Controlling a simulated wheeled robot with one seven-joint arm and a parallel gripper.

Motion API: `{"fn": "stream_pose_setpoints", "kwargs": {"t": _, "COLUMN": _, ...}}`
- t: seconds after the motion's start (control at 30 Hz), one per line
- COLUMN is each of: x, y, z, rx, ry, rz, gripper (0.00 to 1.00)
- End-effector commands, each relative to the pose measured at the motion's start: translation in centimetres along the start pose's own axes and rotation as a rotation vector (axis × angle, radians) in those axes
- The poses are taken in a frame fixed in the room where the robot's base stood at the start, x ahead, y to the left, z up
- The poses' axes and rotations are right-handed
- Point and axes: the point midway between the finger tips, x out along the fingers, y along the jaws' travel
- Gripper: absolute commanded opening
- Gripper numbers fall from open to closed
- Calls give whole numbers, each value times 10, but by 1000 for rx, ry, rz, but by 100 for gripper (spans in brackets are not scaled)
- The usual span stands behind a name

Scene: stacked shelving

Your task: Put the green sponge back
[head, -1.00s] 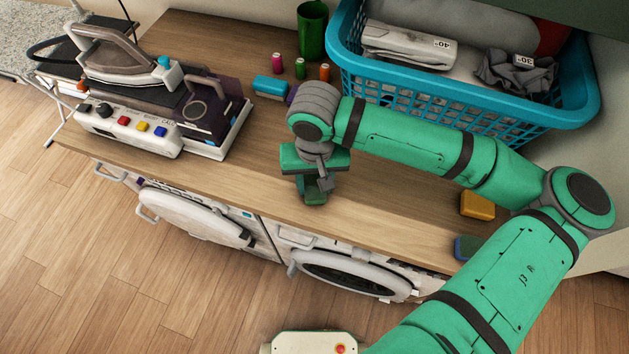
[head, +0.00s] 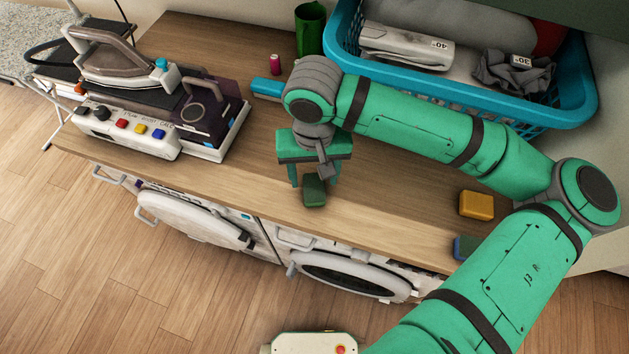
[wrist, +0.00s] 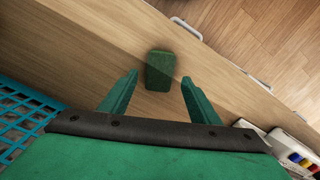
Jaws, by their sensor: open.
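The green sponge (head: 314,191) is a small dark green block on the wooden countertop (head: 230,170), close to its front edge above the machines. It also shows whole in the wrist view (wrist: 160,70), lying flat beyond my fingertips. My gripper (head: 315,172) points down just above and behind the sponge. Its two fingers are spread apart with nothing held between them. In the wrist view the sponge sits centred ahead of the gap, and the fingers look clear of it.
A yellow block (head: 476,205) and a partly hidden blue block (head: 462,247) lie to the right. A blue basket (head: 450,100) with laundry stands behind. A blue box (head: 267,88) and pink bottle (head: 275,65) are at the back. An iron (head: 110,60) stands left.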

Motion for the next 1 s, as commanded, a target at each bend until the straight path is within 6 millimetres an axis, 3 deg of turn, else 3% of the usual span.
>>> {"fn": "stream_pose_setpoints", "kwargs": {"t": 0.2, "x": -43, "y": 0, "z": -1, "rx": 1, "ry": 3, "rz": 0, "gripper": 56}}
{"fn": "stream_pose_setpoints", "kwargs": {"t": 0.4, "x": -66, "y": 0, "z": 0, "rx": 0, "ry": 1, "rz": 1, "gripper": 56}}
{"fn": "stream_pose_setpoints", "kwargs": {"t": 1.0, "x": -73, "y": 0, "z": 0, "rx": 1, "ry": 0, "rz": 0, "gripper": 56}}
